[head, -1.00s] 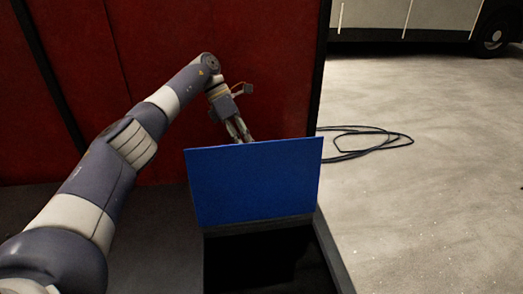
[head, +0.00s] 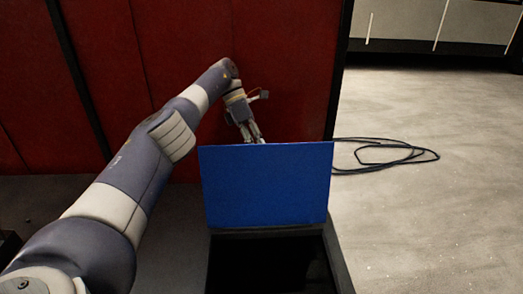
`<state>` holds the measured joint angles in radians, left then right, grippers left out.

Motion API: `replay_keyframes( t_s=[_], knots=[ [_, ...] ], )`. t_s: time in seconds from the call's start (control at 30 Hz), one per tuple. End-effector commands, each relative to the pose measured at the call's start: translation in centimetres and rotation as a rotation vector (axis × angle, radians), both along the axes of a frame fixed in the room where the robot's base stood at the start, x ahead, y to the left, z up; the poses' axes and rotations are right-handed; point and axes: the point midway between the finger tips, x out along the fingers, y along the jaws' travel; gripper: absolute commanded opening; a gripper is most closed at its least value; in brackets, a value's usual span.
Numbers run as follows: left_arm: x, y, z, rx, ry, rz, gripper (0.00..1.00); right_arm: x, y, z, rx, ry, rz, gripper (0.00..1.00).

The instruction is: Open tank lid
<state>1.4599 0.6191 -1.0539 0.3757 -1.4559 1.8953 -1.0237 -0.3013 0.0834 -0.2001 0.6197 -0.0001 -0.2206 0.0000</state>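The blue tank lid (head: 267,187) stands raised, close to upright, at the far edge of the dark tank (head: 342,262). The tank's opening shows black below the lid. My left gripper (head: 255,138) is behind the lid's top edge, left of its middle. Its fingertips point down and are partly hidden by the lid. I cannot tell whether the fingers touch the lid or how far apart they are. My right gripper is not in view.
A red panelled wall (head: 190,50) stands close behind the lid and my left arm. A black cable or hose (head: 385,160) lies coiled on the pale floor (head: 430,230) at right. The floor at right is otherwise clear.

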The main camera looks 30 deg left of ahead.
Motion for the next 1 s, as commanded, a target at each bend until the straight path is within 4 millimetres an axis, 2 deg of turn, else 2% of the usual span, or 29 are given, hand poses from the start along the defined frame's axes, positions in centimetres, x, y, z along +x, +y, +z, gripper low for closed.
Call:
replay_keyframes(
  t_s=[0.03, 0.13, 0.17, 0.2, 0.23, 0.6, 1.0],
  knots=[
    [-0.40, 0.99, -1.32, 0.025, 0.017, 0.014, 0.00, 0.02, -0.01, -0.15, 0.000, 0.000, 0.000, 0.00],
    [-0.38, 1.04, -1.32, 0.025, 0.016, 0.015, 0.00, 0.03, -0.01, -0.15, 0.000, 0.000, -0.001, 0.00],
    [-0.37, 1.04, -1.33, 0.026, 0.015, 0.016, 0.16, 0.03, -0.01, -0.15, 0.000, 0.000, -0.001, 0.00],
    [-0.37, 1.06, -1.31, 0.026, 0.016, 0.016, 0.25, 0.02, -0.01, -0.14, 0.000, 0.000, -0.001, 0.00],
    [-0.38, 1.06, -1.31, 0.026, 0.016, 0.016, 0.30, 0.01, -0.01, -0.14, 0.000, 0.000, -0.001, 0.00],
    [-0.51, 1.03, -1.24, 0.025, 0.021, 0.013, 0.30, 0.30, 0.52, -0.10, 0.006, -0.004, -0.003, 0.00],
    [-0.56, 1.02, -1.02, 0.024, 0.023, 0.012, 0.30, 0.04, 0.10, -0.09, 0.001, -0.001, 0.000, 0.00]
  ],
)
